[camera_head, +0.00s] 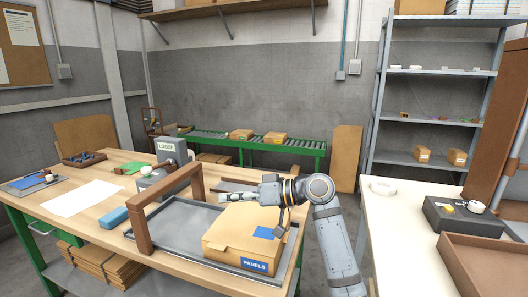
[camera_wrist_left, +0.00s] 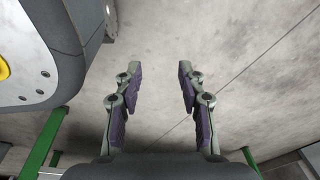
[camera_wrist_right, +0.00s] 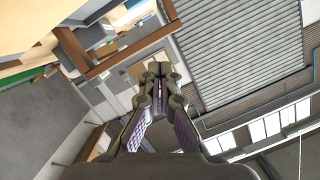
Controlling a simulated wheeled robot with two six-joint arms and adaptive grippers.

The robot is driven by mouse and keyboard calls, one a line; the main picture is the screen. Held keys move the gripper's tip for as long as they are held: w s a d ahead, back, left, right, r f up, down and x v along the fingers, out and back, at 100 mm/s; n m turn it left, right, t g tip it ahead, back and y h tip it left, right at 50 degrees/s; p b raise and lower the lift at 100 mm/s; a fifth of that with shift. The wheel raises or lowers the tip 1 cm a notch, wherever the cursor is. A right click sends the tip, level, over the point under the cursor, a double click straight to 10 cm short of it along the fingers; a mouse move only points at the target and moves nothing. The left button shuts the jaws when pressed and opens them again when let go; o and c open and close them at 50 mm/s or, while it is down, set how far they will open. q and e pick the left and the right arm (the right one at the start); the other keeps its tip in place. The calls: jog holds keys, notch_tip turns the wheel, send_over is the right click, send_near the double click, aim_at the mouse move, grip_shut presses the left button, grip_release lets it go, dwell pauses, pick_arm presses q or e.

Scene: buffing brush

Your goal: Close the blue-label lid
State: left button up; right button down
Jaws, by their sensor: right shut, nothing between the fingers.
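A cardboard box (camera_head: 222,250) with a blue "PANELS" label on its front stands on the front right of the wooden table. Its lid (camera_head: 238,226) carries a blue patch (camera_head: 264,232) near the right side. The lid looks down over the box; I cannot tell whether it is fully flat. My right gripper (camera_head: 226,197) is shut and empty, pointing left above the box's back edge; its arm passes over the right side. In the right wrist view its fingertips (camera_wrist_right: 160,68) are together. My left gripper (camera_wrist_left: 158,88) is open and empty in its wrist view, and out of the head view.
A brown wooden frame (camera_head: 140,230) stands upright left of the box, over a grey tray (camera_head: 188,218). A blue block (camera_head: 114,217), white sheet (camera_head: 80,202) and grey "LOOSE" device (camera_head: 171,150) are farther left. A white table (camera_head: 385,218) stands right.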

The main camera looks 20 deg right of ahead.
aim_at(225, 233)
jog(key=shift+n, duration=0.6)
jog(key=s+f+b, duration=0.1)
jog(key=f, duration=0.1)
jog(key=s+a+f, duration=0.1)
jog(key=f, duration=0.1)
jog(key=a+f+b, duration=0.1)
jog(key=f, duration=0.1)
jog(key=shift+s+f+b, duration=0.3)
jog(key=shift+s+f, duration=0.1)
pick_arm(q)
jog(key=w+d+r, duration=0.1)
jog(key=w+r, duration=0.2)
jog(key=w, duration=0.3)
jog(key=shift+w+d+r, duration=0.2)
jog(key=shift+w+r, duration=0.05)
jog(key=shift+r, duration=0.15)
pick_arm(e)
jog(key=shift+s+f, duration=0.15)
jog(key=shift+f, duration=0.45)
